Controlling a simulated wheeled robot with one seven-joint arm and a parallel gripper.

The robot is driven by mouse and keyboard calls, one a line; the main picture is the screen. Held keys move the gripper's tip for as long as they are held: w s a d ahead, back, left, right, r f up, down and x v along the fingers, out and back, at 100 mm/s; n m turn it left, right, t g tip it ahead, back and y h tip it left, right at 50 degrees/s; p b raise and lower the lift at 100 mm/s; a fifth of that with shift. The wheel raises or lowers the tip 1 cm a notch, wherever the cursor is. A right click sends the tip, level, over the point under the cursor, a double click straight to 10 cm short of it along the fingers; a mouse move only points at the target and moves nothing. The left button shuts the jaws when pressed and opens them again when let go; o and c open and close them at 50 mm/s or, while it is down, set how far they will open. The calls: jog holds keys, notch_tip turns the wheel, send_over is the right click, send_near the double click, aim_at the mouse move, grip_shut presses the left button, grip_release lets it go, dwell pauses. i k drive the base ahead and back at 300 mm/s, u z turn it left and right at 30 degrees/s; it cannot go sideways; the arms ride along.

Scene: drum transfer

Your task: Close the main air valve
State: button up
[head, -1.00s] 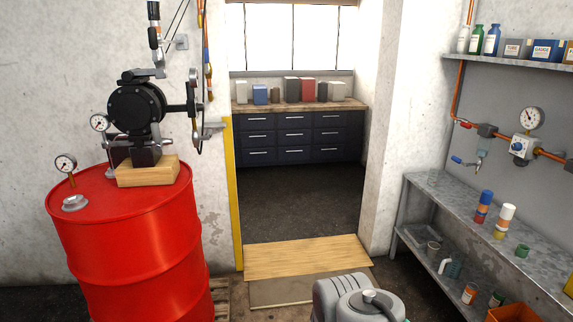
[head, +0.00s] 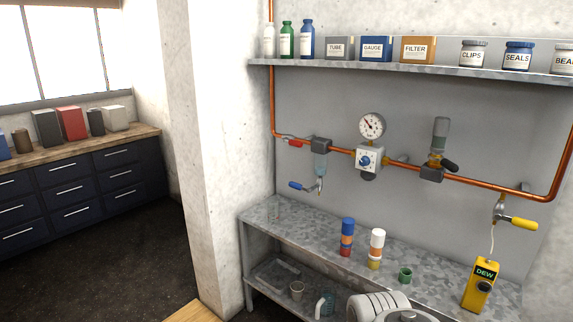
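A copper air pipe (head: 490,185) runs along the grey wall panel above the metal bench. A red-handled valve (head: 292,141) sits at its left end, below the vertical drop, with the lever lying roughly along the pipe. No label shows which valve is the main one. A filter bowl (head: 320,165) with a blue-handled tap (head: 299,186) under it comes next to the right, then a regulator with a blue knob (head: 366,160) and a gauge (head: 372,126). A yellow-handled valve (head: 522,223) hangs at the right.
The metal bench (head: 262,215) carries blue-capped and white-capped stacks, a green cup (head: 405,275) and a yellow DEW meter (head: 482,285). A shelf (head: 420,69) with bottles, boxes and jars is above. A wall pillar (head: 215,150) stands left; dark floor lies beyond it.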

aim_at(292, 142)
jog(key=z, duration=0.2)
jog(key=i, duration=1.35)
jog(key=u, duration=0.5)
jog(key=i, duration=1)
jog(key=u, duration=0.6)
